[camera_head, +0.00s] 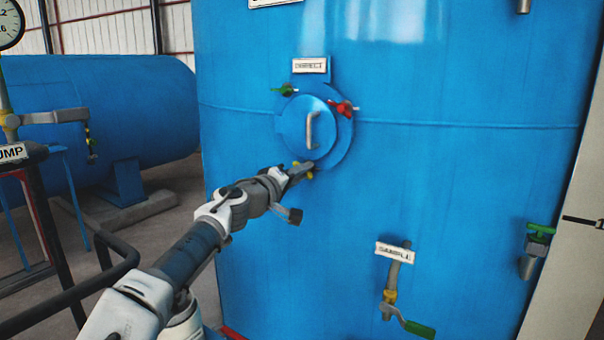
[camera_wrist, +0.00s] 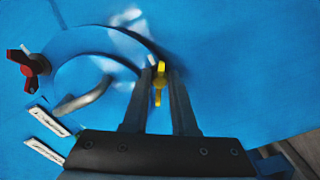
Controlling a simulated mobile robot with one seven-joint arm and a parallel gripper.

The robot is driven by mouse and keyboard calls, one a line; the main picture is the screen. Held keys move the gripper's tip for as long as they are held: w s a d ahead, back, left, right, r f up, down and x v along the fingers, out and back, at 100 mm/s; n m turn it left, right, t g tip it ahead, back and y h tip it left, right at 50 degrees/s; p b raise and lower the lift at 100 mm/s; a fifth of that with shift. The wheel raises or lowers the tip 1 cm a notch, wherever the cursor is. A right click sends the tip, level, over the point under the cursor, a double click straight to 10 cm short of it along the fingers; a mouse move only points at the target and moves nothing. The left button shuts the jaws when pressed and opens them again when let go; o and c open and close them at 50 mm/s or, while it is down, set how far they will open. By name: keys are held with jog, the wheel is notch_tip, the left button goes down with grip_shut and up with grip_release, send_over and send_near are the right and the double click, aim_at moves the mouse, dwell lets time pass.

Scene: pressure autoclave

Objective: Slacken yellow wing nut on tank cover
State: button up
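The yellow wing nut (camera_wrist: 159,84) sits at the edge of the round tank cover (camera_wrist: 75,80). In the head view the yellow wing nut (camera_head: 309,174) shows only in part, behind my gripper (camera_head: 303,170) at the lower edge of the cover (camera_head: 290,125). In the wrist view my gripper (camera_wrist: 161,85) has its two fingers on either side of the nut, with a gap between them. The fingers look apart, and I cannot tell whether either one touches the nut.
The cover has a metal handle (camera_head: 312,130), a green wing nut (camera_head: 286,89) and a red wing nut (camera_head: 342,107). The blue tank (camera_head: 450,170) carries a sample valve (camera_head: 392,300) at lower right. A black railing (camera_head: 80,290) stands at lower left.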

jog(key=o, duration=0.3)
jog(key=shift+o, duration=0.2)
jog(key=shift+r, duration=0.1)
